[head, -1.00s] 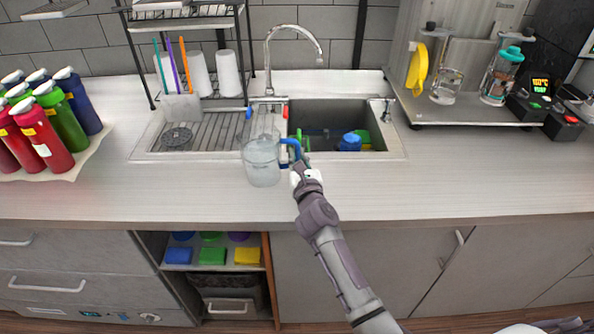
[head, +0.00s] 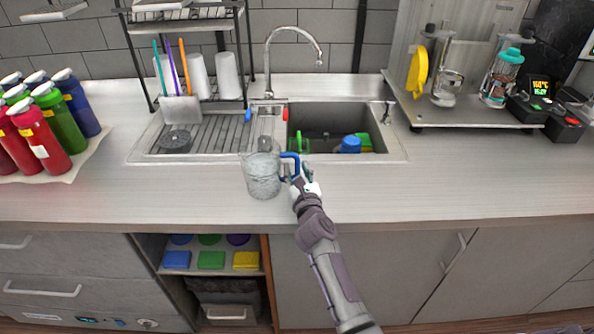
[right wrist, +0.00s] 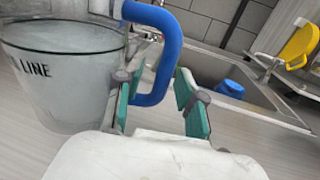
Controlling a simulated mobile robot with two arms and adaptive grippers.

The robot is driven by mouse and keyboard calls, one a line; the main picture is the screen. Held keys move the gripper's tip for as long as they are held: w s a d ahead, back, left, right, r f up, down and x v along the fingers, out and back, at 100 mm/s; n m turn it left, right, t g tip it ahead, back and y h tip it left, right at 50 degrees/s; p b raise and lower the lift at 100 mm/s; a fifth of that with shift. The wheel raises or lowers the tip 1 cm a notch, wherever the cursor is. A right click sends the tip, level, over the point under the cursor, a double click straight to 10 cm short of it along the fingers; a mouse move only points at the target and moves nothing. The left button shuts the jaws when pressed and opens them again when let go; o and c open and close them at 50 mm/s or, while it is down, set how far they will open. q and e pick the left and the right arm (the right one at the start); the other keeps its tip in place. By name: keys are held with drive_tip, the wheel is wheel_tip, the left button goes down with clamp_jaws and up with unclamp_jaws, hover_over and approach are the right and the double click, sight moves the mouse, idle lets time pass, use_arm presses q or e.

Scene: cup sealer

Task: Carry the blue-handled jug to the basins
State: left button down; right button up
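The clear jug (head: 262,177) with a blue handle (head: 291,162) stands upright on the counter just in front of the sink unit. Its handle points right. In the right wrist view the jug (right wrist: 62,85) has dark "LINE" lettering, and its blue handle (right wrist: 166,50) passes between the finger pads. My right gripper (head: 304,178) is at the handle; in the wrist view its green pads (right wrist: 158,103) are spread apart, with gaps beside the handle. The sink basin (head: 313,118) is behind the jug, holding blue and green items. My left gripper is out of view.
A ribbed drainboard (head: 198,142) and a black rack (head: 184,22) stand behind left. Several red, green and blue bottles (head: 42,120) sit on a mat at the far left. A metal stand (head: 455,112) with jars is at the right. The counter's right front is clear.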

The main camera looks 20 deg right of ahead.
drive_tip(key=shift+r, duration=0.15)
drive_tip(key=shift+s, duration=0.2)
drive_tip(key=s, duration=0.7)
drive_tip(key=s+a, duration=0.1)
drive_tip(key=s, duration=0.3)
drive_tip(key=shift+s, duration=0.25)
